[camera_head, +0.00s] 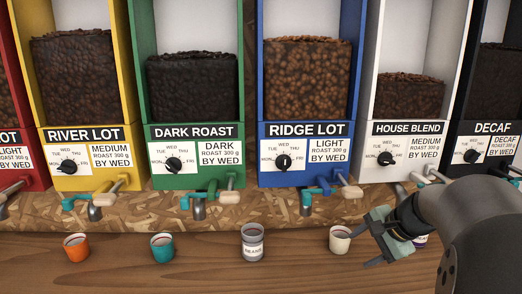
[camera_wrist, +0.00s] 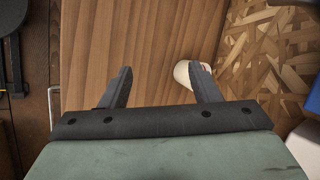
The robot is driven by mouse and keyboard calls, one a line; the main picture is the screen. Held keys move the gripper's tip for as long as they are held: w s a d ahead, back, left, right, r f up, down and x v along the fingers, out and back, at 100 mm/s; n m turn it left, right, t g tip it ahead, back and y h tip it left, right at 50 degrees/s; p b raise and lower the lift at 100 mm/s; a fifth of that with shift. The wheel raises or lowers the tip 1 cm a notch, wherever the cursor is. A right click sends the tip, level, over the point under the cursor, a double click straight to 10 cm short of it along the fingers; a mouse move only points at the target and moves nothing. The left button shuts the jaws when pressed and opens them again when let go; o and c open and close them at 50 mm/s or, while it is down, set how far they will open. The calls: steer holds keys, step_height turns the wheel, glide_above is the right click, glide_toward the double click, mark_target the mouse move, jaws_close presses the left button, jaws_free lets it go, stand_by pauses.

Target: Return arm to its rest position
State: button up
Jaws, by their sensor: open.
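My gripper (camera_head: 372,243) is at the right of the head view, over the wooden counter, just right of a cream cup (camera_head: 340,239). In the wrist view my gripper (camera_wrist: 160,80) shows two dark fingers spread apart with bare counter between them. The cream cup also shows in the wrist view (camera_wrist: 183,74), partly hidden behind the right finger. I cannot tell whether that finger touches it. Nothing is held between the fingers.
An orange cup (camera_head: 76,247), a teal cup (camera_head: 162,248) and a grey labelled cup (camera_head: 252,243) stand along the counter (camera_head: 200,278). The front counter is clear at left.

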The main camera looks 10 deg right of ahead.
steer(key=s+a+f+n+g, duration=0.1)
steer(key=s+a+n+g, duration=0.15)
steer(key=a, duration=0.35)
steer(key=s+a+f+n+g, duration=0.1)
steer(key=s+a+f+n, duration=0.2)
steer(key=a, duration=0.4)
steer(key=s+a+f+n+g+h, duration=0.1)
steer(key=s+a+f+n, duration=0.1)
steer(key=s+n, duration=0.3)
steer(key=s+a+f+n+g+h+p, duration=0.1)
steer(key=s+a+n+h, duration=0.1)
steer(key=s+a+n, duration=0.3)
steer(key=shift+s+a+f, duration=0.3)
steer(key=shift+s+f, duration=0.1)
steer(key=shift+s, duration=0.85)
